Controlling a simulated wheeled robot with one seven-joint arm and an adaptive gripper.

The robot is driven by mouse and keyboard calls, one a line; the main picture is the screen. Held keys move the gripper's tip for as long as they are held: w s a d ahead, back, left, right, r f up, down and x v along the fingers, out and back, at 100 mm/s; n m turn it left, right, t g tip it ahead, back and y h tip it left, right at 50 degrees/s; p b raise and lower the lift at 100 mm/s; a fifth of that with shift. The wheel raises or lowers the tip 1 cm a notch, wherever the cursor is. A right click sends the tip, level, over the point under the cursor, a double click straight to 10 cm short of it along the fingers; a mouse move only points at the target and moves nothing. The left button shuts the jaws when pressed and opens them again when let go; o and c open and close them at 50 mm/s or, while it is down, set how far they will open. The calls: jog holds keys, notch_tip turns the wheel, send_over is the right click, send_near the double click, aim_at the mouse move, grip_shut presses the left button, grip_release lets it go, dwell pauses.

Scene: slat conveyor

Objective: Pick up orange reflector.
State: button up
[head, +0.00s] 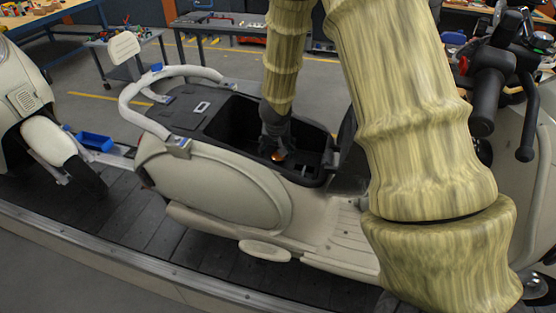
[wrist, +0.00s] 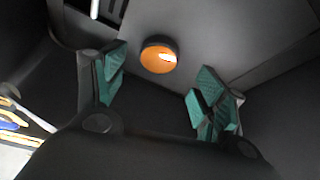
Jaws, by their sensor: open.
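The orange reflector (wrist: 159,57) is a small round orange disc with a dark rim and a bright glint. It lies on the grey floor of the scooter's open under-seat compartment (head: 235,117). In the head view the reflector (head: 278,156) shows as a small orange spot just below my gripper (head: 274,145), which reaches down into the compartment. In the wrist view my gripper (wrist: 152,95) is open, its green-padded fingers apart on either side of the reflector's line. Nothing is between the fingers. The gap between fingertips and reflector is hard to judge.
The compartment's dark walls (wrist: 285,100) stand close around my gripper. The cream scooter (head: 215,190) stands on a dark slat conveyor (head: 150,222). A blue tray (head: 95,141) lies at left beside another scooter (head: 48,140). Tables with tools stand at the back.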

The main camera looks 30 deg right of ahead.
aim_at(278, 156)
jog(key=shift+x, duration=2)
jog(key=shift+d, duration=0.15)
jog(key=shift+s, duration=0.1)
jog(key=c, duration=1)
